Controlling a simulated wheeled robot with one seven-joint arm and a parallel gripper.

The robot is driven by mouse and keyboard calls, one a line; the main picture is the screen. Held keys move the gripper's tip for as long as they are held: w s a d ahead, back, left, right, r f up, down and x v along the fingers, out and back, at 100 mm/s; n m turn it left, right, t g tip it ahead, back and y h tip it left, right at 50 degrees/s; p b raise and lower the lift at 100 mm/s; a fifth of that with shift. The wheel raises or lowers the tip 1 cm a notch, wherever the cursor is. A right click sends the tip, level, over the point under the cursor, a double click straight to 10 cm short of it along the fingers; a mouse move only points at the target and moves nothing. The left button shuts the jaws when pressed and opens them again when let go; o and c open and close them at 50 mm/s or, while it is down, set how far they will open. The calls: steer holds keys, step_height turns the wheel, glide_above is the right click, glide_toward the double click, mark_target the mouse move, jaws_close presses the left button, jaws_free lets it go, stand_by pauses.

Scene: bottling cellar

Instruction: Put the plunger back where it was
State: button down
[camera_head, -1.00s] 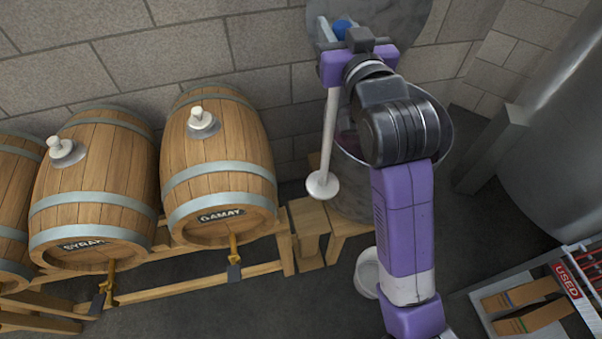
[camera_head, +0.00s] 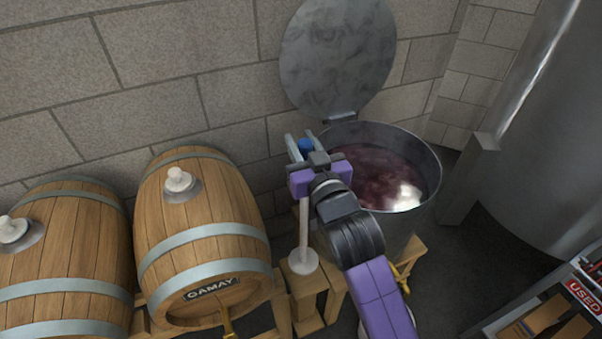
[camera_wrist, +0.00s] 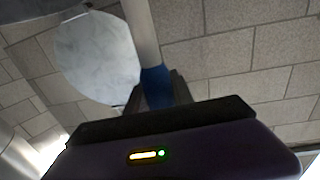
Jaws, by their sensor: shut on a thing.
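The plunger (camera_head: 304,234) is a pale rod with a round white disc at its lower end and a blue band near its upper part. My gripper (camera_head: 305,146) is shut on it at the blue band, which also shows in the wrist view (camera_wrist: 157,88). The plunger hangs nearly upright, to the left of the open metal vat (camera_head: 425,205), with its disc low, in front of or over a wooden block (camera_head: 302,283). I cannot tell whether the disc touches the block. Part of the rod is hidden behind my gripper.
The vat holds dark red liquid, and its round lid (camera_head: 338,55) stands raised against the wall. A barrel marked GAMAY (camera_head: 200,235) lies left of the plunger, with another barrel (camera_head: 75,250) beyond. A large steel tank (camera_head: 545,140) and a crate marked USED (camera_head: 585,297) are right.

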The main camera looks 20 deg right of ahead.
step_height(320, 180, down, 8)
steer(key=b, duration=0.1)
stand_by(0.4)
steer(key=shift+f, duration=0.1)
steer(key=shift+f, duration=0.15)
steer(key=c, duration=1.1)
jaws_free()
steer(key=s+b, duration=0.2)
steer(key=s, duration=1)
steer(key=shift+a+r, duration=0.2)
steer(key=shift+a, duration=0.25)
